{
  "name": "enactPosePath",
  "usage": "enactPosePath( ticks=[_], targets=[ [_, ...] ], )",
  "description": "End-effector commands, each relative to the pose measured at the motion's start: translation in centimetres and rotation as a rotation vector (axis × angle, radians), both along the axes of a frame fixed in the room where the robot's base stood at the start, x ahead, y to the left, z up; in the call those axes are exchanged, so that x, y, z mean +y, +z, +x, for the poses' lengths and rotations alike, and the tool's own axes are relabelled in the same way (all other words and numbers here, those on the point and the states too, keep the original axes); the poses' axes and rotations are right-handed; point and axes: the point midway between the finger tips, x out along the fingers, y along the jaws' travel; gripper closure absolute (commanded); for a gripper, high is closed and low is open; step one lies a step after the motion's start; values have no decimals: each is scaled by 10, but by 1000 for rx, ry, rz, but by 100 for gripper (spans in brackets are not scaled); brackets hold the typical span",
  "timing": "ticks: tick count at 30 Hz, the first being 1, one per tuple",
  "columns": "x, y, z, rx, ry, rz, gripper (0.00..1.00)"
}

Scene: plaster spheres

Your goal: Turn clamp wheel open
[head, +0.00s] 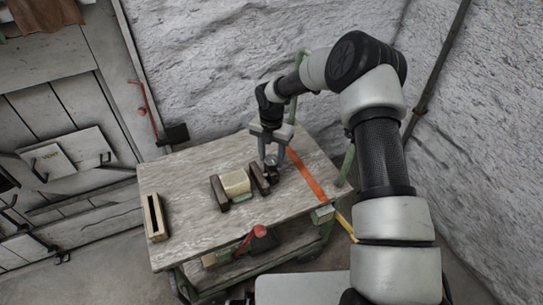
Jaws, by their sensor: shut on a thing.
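The clamp stands on the table, with two dark upright jaws (220,193) on either side of a pale cream block (235,183). My gripper (271,163) points down at the right end of the clamp, just behind the right jaw. Its fingers are shut on the clamp wheel, a small dark part that is mostly hidden by the fingers. The wheel's shape and how far it is turned cannot be made out at this size.
The grey table (190,183) has a slotted wooden block (155,217) at its left edge and an orange strip (306,174) to the right. A rough white wall (210,60) rises behind.

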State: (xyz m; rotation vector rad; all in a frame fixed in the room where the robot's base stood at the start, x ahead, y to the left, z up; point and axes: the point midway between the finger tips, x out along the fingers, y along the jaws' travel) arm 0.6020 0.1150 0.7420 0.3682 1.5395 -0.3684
Motion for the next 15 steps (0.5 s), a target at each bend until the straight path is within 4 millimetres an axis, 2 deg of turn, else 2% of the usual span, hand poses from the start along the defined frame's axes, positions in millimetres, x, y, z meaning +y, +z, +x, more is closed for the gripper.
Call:
enactPosePath(
  ticks=[15],
  targets=[
    [0, 0, 1, -2, 98, -1, 79]
  ],
)
